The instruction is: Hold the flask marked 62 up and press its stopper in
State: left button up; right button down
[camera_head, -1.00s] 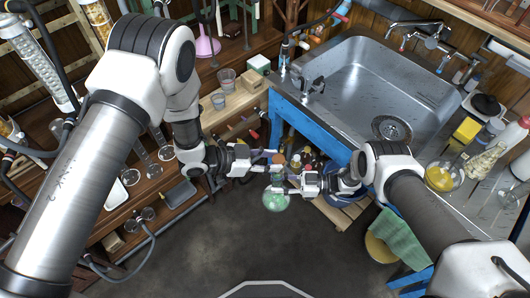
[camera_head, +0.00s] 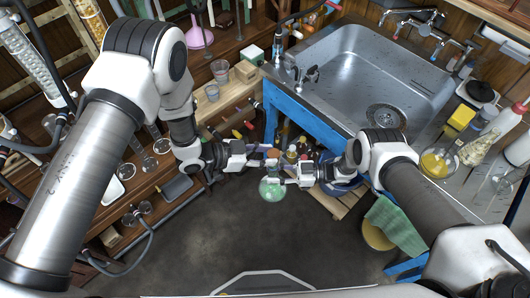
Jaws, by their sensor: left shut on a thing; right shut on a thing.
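A round flask with green liquid (camera_head: 271,190) hangs above the floor in the middle of the view; its mark is too small to read. My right gripper (camera_head: 284,181) comes in from the right and is shut on the flask's neck. My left gripper (camera_head: 262,162) is just above it, from the left, and is shut on a small orange-brown stopper (camera_head: 273,153) at the top of the flask. The fingers hide the flask's mouth, so I cannot tell how deep the stopper sits.
A steel sink (camera_head: 350,75) on a blue frame stands behind to the right. A yellow-filled flask (camera_head: 437,162) and bottles are on its counter. Wooden shelves with glassware are at the left. A green cloth (camera_head: 397,226) hangs at the right. The dark floor (camera_head: 240,240) below is clear.

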pick_arm(q)
jog(key=shift+f, duration=0.3)
dwell(0.6)
jog(key=shift+f, duration=0.2)
jog(key=shift+f, duration=0.3)
dwell(0.4)
dwell(0.4)
jog(key=o, duration=1.2)
jog(key=v, duration=1.2)
